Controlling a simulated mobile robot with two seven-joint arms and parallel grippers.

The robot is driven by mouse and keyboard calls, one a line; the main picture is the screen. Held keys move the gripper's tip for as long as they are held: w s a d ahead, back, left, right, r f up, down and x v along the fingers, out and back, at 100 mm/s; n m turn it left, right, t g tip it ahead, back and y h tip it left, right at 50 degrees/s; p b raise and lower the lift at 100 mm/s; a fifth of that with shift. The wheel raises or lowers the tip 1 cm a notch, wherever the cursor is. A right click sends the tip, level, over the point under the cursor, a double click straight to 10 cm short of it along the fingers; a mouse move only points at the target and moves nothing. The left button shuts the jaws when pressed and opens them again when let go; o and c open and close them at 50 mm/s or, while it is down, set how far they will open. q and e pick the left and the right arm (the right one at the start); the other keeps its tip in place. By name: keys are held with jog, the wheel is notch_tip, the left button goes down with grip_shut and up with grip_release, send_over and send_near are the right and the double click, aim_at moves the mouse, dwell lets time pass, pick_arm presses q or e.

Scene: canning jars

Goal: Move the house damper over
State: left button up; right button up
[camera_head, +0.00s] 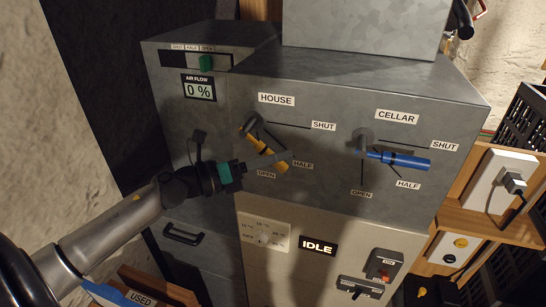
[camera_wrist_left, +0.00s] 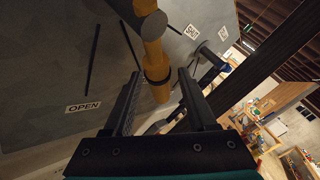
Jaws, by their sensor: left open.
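The house damper is a yellow lever with a dark band, hanging from a grey pivot below the HOUSE label (camera_head: 276,99). In the head view its yellow handle (camera_head: 280,167) slants down and right, its end near the OPEN and HALF labels. My left gripper (camera_head: 256,160) comes in from the left and overlaps the lever there. In the left wrist view the yellow lever (camera_wrist_left: 154,62) reaches down between the two open fingers (camera_wrist_left: 160,98), with visible gaps on both sides. My right gripper is not in view.
The blue cellar lever (camera_head: 402,158) sits to the right, pointing right between SHUT and HALF. The air flow display (camera_head: 199,89) reads 0 %, and a lit sign (camera_head: 318,247) reads IDLE. A wooden shelf with a plugged socket (camera_head: 497,181) stands at the right.

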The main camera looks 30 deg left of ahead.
pick_arm(q)
jog(key=shift+c, duration=0.2)
grip_shut()
dwell(1.1)
